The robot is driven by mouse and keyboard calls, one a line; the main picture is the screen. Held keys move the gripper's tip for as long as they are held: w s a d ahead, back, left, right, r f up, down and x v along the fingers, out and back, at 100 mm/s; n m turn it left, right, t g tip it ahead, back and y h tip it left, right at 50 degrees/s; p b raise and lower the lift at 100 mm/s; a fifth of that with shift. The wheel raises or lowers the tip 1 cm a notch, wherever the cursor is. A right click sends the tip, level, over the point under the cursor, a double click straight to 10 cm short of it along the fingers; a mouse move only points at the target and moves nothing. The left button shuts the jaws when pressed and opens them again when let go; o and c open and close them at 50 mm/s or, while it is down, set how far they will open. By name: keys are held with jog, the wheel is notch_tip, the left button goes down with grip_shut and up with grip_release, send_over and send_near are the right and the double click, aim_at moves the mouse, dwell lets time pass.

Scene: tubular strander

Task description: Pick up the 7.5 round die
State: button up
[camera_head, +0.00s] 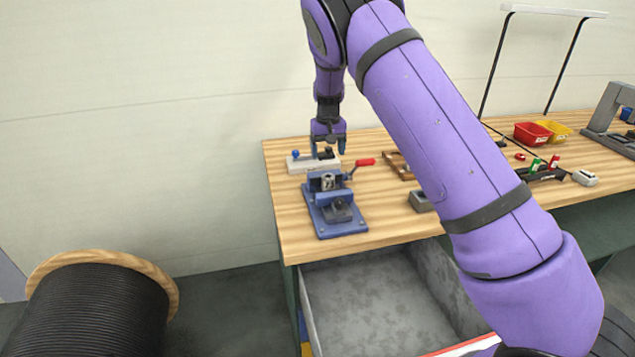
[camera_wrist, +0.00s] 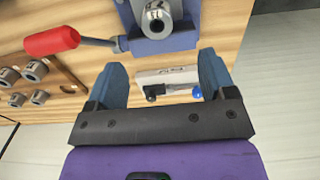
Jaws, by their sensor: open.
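My gripper (camera_head: 328,149) is open and empty, pointing down above the far left of the bench. In the wrist view its two blue fingers (camera_wrist: 161,66) are apart, with a pale lettered block (camera_wrist: 165,76) below and between them. Another round grey piece with a dark marking (camera_wrist: 157,20) sits in the blue vise-like fixture (camera_head: 335,208). The markings are too small to read, so I cannot tell which die is the 7.5 one.
The fixture's red-handled lever (camera_wrist: 55,41) sticks out beside my fingers. The pale block carries a blue knob (camera_head: 296,154) and a black one. Red (camera_head: 532,133) and yellow bins stand at the back right. An open grey drawer (camera_head: 375,300) and a cable drum (camera_head: 95,305) are in front.

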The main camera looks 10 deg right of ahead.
send_over(328, 176)
jog(key=f, duration=0.4)
jog(key=shift+a+f, duration=0.25)
jog(key=shift+f, duration=0.05)
jog(key=shift+d+f, duration=0.15)
jog(key=shift+f, duration=1.35)
jog(key=shift+d+f, duration=0.1)
jog(key=shift+f, duration=1.35)
jog(key=shift+c, duration=0.2)
jog(key=shift+r, duration=0.1)
jog(key=c, duration=1.3)
